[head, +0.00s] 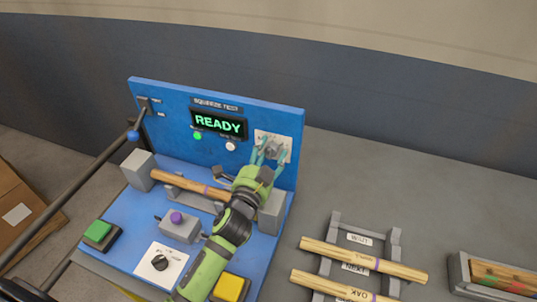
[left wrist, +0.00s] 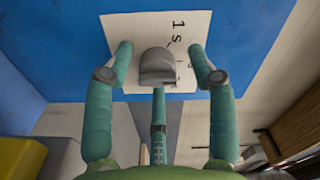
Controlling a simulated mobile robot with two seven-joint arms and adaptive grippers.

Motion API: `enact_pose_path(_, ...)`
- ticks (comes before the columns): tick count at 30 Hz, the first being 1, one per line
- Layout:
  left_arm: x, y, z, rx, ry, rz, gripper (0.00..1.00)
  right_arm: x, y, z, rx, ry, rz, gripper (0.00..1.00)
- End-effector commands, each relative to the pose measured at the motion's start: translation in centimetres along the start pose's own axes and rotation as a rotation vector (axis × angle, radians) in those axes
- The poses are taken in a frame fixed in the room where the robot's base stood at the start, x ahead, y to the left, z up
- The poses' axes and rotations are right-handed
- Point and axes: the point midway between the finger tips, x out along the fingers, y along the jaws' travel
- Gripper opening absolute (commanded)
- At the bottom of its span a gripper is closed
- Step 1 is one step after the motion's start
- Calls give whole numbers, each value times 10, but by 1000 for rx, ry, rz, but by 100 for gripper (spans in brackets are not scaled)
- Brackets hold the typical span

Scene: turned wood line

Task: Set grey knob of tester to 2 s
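The blue tester (head: 170,115) stands upright behind its blue base, with a lit display reading READY (head: 218,123). Its grey knob (left wrist: 157,68) sits on a white plate (left wrist: 140,28) at the panel's right side. The plate carries a "1 s" mark beside the knob; other marks are partly hidden, and I cannot tell the knob's setting. My left gripper (head: 270,150) is at the knob, its teal fingers open on either side. In the left wrist view visible gaps separate the fingers from the knob. My right gripper is not in view.
A wooden piece (head: 180,186) lies across the base between grey blocks, close to my left arm. Labelled handles lie on a rack (head: 393,250) at right.

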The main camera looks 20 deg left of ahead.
Motion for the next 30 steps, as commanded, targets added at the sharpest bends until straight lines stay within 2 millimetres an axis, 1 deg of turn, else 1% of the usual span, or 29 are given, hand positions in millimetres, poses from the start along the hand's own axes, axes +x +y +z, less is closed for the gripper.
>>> enact_pose_path(8, -2, 2, 0, 0, -1, 5, 58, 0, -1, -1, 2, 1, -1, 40)
enact_pose_path(11, -10, 3, 1, 0, -1, 6, 58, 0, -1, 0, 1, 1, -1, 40)
enact_pose_path(14, -26, 3, 1, -1, -1, 7, 58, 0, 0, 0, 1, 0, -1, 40)
enact_pose_path(21, -77, 3, 1, -3, -3, 7, 58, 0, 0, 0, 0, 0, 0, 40)
enact_pose_path(24, -95, 2, 1, -1, -3, 6, 58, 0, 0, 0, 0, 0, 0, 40)
enact_pose_path(27, -108, 2, 1, -2, -2, 5, 58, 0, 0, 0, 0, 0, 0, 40)
enact_pose_path(30, -116, 2, 1, -2, -2, 4, 58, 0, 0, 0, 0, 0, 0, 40)
